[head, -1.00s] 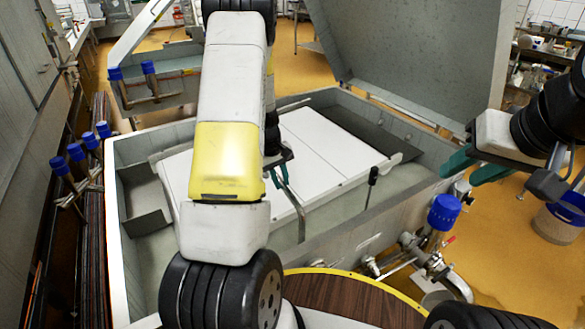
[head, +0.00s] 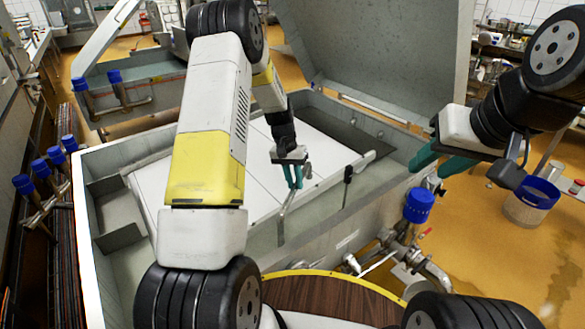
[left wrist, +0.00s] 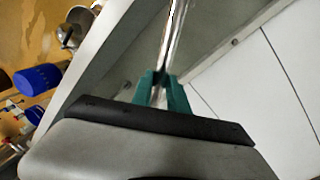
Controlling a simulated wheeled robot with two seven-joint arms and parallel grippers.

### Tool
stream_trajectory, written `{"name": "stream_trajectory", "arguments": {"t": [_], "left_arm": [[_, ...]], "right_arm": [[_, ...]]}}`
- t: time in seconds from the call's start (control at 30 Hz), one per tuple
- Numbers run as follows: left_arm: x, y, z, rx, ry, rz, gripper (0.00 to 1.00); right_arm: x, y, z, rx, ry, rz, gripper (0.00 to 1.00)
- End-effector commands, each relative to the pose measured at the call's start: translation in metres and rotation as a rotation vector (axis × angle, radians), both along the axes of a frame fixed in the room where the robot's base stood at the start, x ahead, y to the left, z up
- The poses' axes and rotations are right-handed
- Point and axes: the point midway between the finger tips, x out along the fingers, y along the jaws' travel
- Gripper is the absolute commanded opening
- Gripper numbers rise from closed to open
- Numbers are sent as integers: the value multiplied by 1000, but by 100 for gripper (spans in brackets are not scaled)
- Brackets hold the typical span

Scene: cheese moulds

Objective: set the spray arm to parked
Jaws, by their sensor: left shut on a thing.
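The spray arm appears to be the thin bent metal tube (head: 284,213) standing at the near side of the open vat (head: 92,225). It tilts, its upper end to the right. My left gripper (head: 294,180) is shut on its upper part. In the left wrist view the green fingers (left wrist: 163,92) close around the shiny tube (left wrist: 171,40). The tube's far end is cut off there. My right gripper (head: 440,160) is open and empty, over the vat's right edge.
White plates (head: 205,165) lie inside the vat. A black-handled rod (head: 347,182) stands just right of the tube. The raised grey lid (head: 375,50) is behind. A blue-capped valve (head: 418,206) and pipes are at the front right.

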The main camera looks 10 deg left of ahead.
Motion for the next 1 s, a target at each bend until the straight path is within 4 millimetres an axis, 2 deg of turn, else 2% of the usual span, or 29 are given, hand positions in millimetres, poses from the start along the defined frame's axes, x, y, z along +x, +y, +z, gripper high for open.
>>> {"name": "stream_trajectory", "arguments": {"t": [0.2,0.5,1.0], "left_arm": [[-7,-30,0,-2,2,-204,0],[-21,-59,0,-1,3,-434,0],[-35,-77,-1,0,3,-595,0]], "right_arm": [[0,0,0,0,0,0,38],[0,0,0,0,0,0,38],[0,0,0,0,0,0,38]]}}
